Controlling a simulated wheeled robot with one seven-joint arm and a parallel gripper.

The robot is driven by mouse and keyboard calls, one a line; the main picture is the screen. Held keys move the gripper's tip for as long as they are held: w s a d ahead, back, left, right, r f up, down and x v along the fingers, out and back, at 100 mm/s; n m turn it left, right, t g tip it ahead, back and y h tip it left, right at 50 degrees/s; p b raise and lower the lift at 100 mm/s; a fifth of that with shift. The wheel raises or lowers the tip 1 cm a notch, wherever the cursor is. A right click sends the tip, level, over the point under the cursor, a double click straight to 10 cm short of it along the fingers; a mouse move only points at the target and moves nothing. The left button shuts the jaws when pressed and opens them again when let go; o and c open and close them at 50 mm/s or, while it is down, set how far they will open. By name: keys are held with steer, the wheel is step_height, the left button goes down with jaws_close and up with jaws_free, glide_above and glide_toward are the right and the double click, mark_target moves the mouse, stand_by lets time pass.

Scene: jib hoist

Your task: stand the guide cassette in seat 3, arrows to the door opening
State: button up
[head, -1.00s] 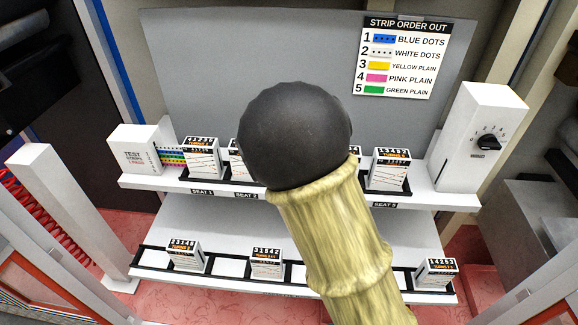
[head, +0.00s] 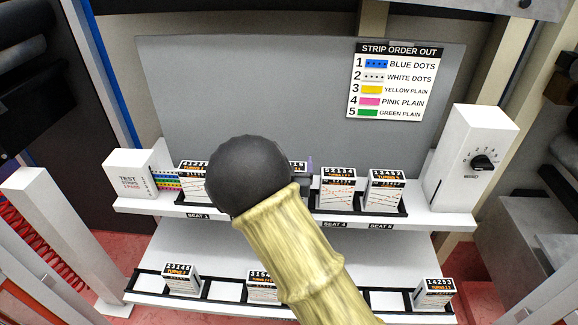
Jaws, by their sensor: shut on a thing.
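The guide cassette (head: 299,165) is probably the white block with a black label that shows only as a sliver right of my dark wrist. Its arrows and lower part are hidden. My gripper (head: 309,168) shows only in part, as a purple finger and a dark piece beside that block, and it is shut on it. The block is in front of the grey back panel, left of the cassette (head: 338,190) above the SEAT 4 label. Seat 3 and its label are hidden behind my arm, so I cannot tell whether the block touches the seat.
The upper shelf (head: 445,222) also holds cassettes at seat 1 (head: 190,182) and seat 5 (head: 384,190). A test strips box (head: 130,172) stands left and a dial box (head: 468,165) right. The lower shelf has several cassettes and empty slots. An order chart (head: 396,82) hangs behind.

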steer(key=shift+f, duration=0.55)
steer(key=shift+f, duration=0.15)
steer(key=o, duration=1.5)
steer(key=s+b, duration=0.3)
steer(key=s, duration=0.9)
steer(key=shift+a, duration=0.15)
